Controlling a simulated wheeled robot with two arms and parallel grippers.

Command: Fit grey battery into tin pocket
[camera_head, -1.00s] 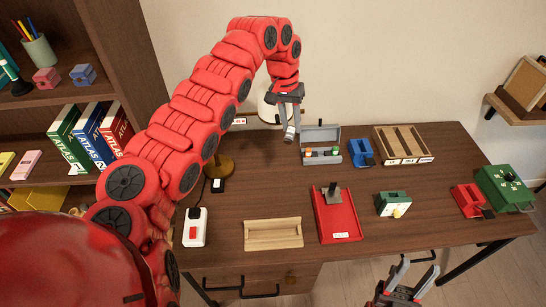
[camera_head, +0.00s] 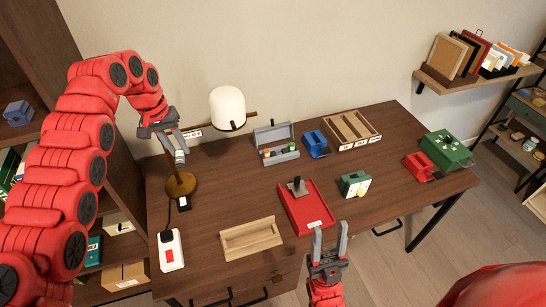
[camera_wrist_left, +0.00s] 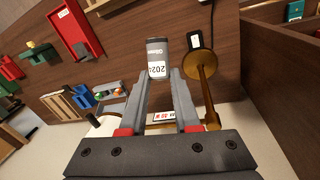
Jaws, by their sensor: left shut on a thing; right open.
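My left gripper (camera_head: 176,146) is shut on the grey battery (camera_head: 180,156) and holds it in the air near the lamp, left of the tin. In the left wrist view the grey battery (camera_wrist_left: 157,62) stands between the fingertips, with a "2024" label showing. The grey tin (camera_head: 273,133) stands open at the back of the desk, its lid raised. Small orange, green and other coloured pieces sit in it; its free pocket is too small to make out. My right gripper (camera_head: 330,242) is open and empty near the desk's front edge, before the red tray.
A blue holder (camera_head: 316,144) and a slotted wooden tray (camera_head: 374,131) are right of the tin. A red tray (camera_head: 308,212), wooden trough (camera_head: 250,238) and white power strip (camera_head: 171,250) lie in front.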

